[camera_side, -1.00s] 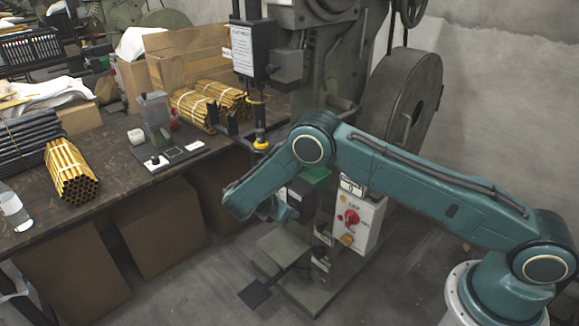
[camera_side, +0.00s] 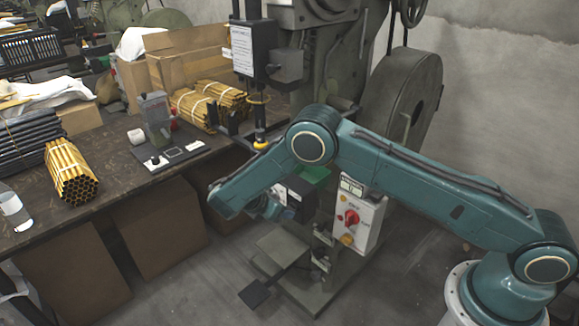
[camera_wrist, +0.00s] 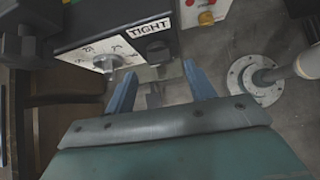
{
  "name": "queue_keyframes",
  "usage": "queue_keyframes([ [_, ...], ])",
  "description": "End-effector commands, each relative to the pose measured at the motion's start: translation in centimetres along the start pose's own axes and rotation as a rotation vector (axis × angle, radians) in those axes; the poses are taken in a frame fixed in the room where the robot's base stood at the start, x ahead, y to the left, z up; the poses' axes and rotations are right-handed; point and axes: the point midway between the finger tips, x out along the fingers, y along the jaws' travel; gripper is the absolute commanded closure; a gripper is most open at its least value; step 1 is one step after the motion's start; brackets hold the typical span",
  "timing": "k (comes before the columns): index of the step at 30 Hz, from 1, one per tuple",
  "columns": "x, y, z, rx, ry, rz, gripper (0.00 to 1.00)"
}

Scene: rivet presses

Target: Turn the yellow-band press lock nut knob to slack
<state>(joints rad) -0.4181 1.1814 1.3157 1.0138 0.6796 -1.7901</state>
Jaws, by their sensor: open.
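In the wrist view my gripper (camera_wrist: 158,80) is open, its two blue fingers apart with nothing between them. A label reading TIGHT (camera_wrist: 150,27) is beside the dial; other dial marks are too small to read. I cannot tell for certain that this is the yellow-band knob. In the side view the press (camera_side: 318,55) has a yellow ring (camera_side: 260,142) on its vertical rod. My gripper (camera_side: 262,208) there is partly hidden by my wrist.
A white control box (camera_side: 358,220) with a red knob (camera_side: 351,217) stands right of my wrist. The workbench (camera_side: 110,185) holds a bundle of brass tubes (camera_side: 72,172). A pedal (camera_side: 255,294) is on the floor.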

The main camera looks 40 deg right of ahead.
Motion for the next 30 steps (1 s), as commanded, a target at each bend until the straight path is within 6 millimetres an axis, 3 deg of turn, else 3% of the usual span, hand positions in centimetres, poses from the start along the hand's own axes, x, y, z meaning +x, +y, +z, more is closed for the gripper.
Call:
queue_keyframes([
  [9,-5.6,0.1,-0.1,0.000,0.001,0.004,0.45],
  [15,-7.9,0.0,0.0,-0.001,0.000,0.003,0.45],
  [30,-9.0,0.0,0.0,0.000,0.000,0.000,0.45],
])
